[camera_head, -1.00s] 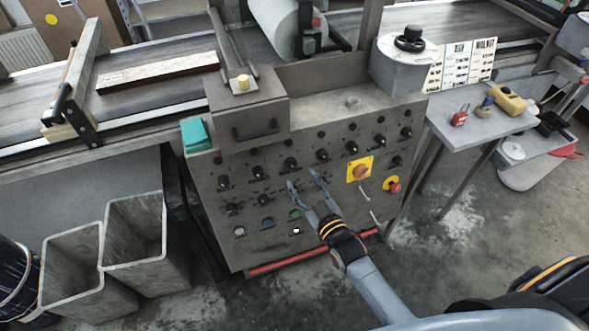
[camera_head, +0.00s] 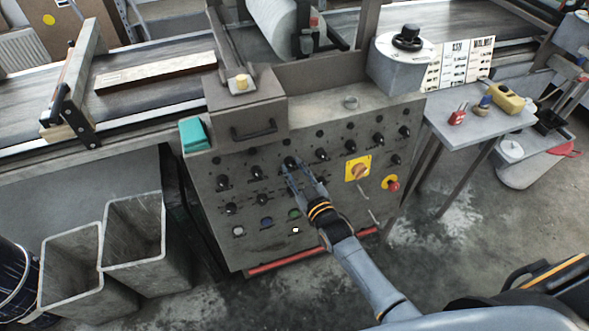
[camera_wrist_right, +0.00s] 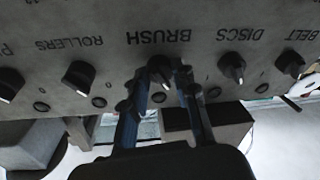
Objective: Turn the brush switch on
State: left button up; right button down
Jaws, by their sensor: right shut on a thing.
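The control panel (camera_head: 330,200) of the machine carries rows of black knobs. In the right wrist view the brush knob (camera_wrist_right: 160,68) sits by the label "BRUSH" (camera_wrist_right: 158,38), which appears upside down. My right gripper (camera_wrist_right: 161,78) has its two fingers on either side of this knob, shut on it. In the head view the right gripper (camera_head: 302,172) reaches up to the panel's upper knob row, and its fingertips meet the brush knob (camera_head: 290,163). The knob's exact angle is partly hidden by the fingers. My left gripper is not in view.
Neighbouring knobs are close by: the rollers knob (camera_wrist_right: 78,76) and the discs knob (camera_wrist_right: 232,66). A yellow plate with an orange rotary switch (camera_head: 358,169) and a red emergency button (camera_head: 392,184) lie to the right. Grey bins (camera_head: 134,262) stand at left.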

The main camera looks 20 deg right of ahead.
jog(key=shift+m, duration=0.4)
jog(key=m+h, duration=0.1)
jog(key=m, duration=0.2)
jog(key=m+h, duration=0.1)
jog(key=m, duration=0.2)
jog(key=shift+a+m+t, duration=0.2)
jog(key=shift+m+t, duration=0.1)
jog(key=m+h, duration=0.1)
jog(key=m, duration=0.5)
jog(key=shift+a+m+h, duration=0.1)
jog(key=shift+m+h, duration=0.2)
jog(key=shift+h, duration=0.1)
jog(key=c, duration=1)
grip_release()
jog(key=shift+c, duration=0.2)
